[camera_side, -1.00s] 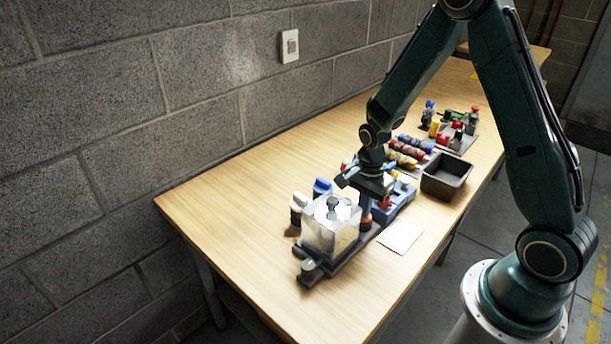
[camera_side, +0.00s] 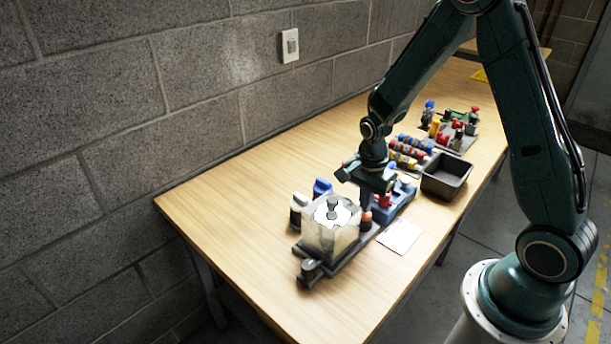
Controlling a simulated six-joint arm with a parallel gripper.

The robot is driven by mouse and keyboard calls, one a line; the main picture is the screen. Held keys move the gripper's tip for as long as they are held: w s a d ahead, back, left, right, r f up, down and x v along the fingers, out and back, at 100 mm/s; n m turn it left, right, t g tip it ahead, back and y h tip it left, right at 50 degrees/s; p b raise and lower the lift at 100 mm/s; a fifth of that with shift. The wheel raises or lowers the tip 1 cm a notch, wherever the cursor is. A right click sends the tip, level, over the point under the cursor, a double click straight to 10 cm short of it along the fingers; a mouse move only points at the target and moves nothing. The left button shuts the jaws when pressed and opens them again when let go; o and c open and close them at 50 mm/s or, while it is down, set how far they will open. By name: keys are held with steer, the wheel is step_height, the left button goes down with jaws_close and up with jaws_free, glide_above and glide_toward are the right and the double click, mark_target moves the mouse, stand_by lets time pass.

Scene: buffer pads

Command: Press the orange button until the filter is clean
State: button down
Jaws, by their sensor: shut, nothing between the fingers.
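The filter unit is a clear, box-shaped housing (camera_side: 322,238) with a white and dark round top, standing on a dark base (camera_side: 341,265) near the table's front left. Its walls look see-through, with a pale yellowish tint low down. The orange button (camera_side: 366,217) shows as a small reddish-orange spot at the right end of the base. My gripper (camera_side: 366,206) points down, shut and empty, just above the button. I cannot tell whether its tips touch it.
White and blue bottles (camera_side: 321,188) stand behind the housing. A blue holder (camera_side: 399,200) is right of my gripper, with a dark bin (camera_side: 447,177) beyond. A white sheet (camera_side: 400,235) lies in front. The table's left end is clear.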

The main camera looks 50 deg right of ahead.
mark_target(364, 215)
step_height(364, 215, up, 12)
steer(key=shift+f, duration=0.2)
stand_by(0.4)
stand_by(0.8)
steer(key=s+a+r+n+t, duration=0.3)
steer(key=s+r+n, duration=0.4)
steer(key=s+n, duration=0.2)
steer(key=s+a+r+n+t, duration=0.2)
steer(key=s+a+r+n, duration=0.2)
steer(key=s+r+n, duration=0.3)
steer(key=shift+s+a+r+n+t, duration=0.15)
steer(key=shift+s+r+n+t, duration=0.2)
steer(key=shift+s+n, duration=0.6)
steer(key=shift+w, duration=0.1)
